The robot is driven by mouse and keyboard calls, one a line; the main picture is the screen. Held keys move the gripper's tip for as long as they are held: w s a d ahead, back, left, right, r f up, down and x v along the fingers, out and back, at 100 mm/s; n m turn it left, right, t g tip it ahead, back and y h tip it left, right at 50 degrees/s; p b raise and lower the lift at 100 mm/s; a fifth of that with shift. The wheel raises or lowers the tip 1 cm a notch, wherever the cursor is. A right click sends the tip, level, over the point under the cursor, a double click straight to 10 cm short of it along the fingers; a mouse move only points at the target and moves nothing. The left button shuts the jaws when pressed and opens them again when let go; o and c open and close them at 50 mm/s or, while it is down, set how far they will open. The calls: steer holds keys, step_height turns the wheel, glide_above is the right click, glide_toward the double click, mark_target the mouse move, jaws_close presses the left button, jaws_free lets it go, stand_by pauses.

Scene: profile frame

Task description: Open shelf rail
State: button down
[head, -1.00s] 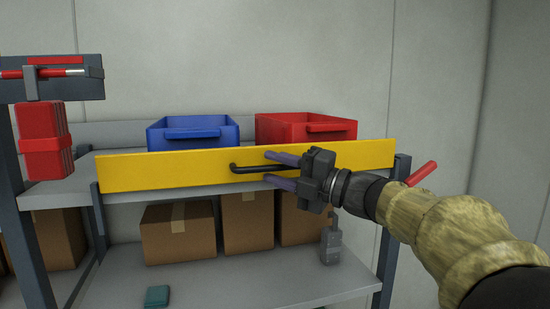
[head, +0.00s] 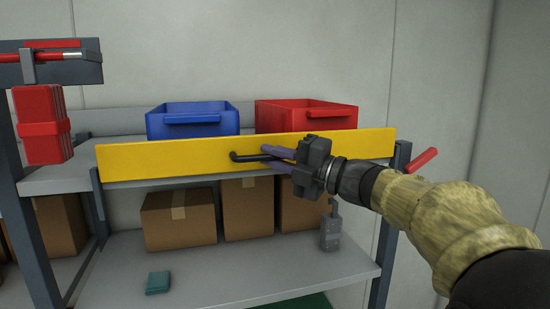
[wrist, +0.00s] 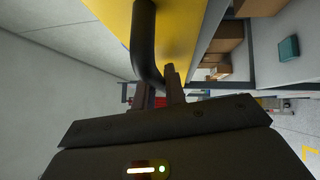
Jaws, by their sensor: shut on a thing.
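The shelf rail (head: 160,160) is a long yellow bar across the front of the upper shelf, with a black bar handle (head: 242,157) at its middle. In the head view my gripper (head: 270,157) comes from the right and its purple fingers are closed around the right part of the handle. In the wrist view the black handle (wrist: 145,42) runs down between the fingers (wrist: 160,82), beside the yellow rail (wrist: 180,30). The handle's right end is hidden by my gripper. The rail stands upright in front of the bins.
A blue bin (head: 192,122) and a red bin (head: 305,117) stand behind the rail. Cardboard boxes (head: 178,222), a grey device (head: 331,230) and a teal item (head: 158,283) are on the lower shelf. A red lever (head: 423,158) sticks out at the right post.

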step_height(320, 180, down, 6)
steer(key=b, duration=0.6)
steer(key=c, duration=1.5)
jaws_free()
steer(key=shift+o, duration=0.2)
steer(key=b+v, duration=0.6)
steer(key=v, duration=1.1)
steer(key=shift+s+d+b, duration=0.15)
steer(key=shift+b, duration=0.2)
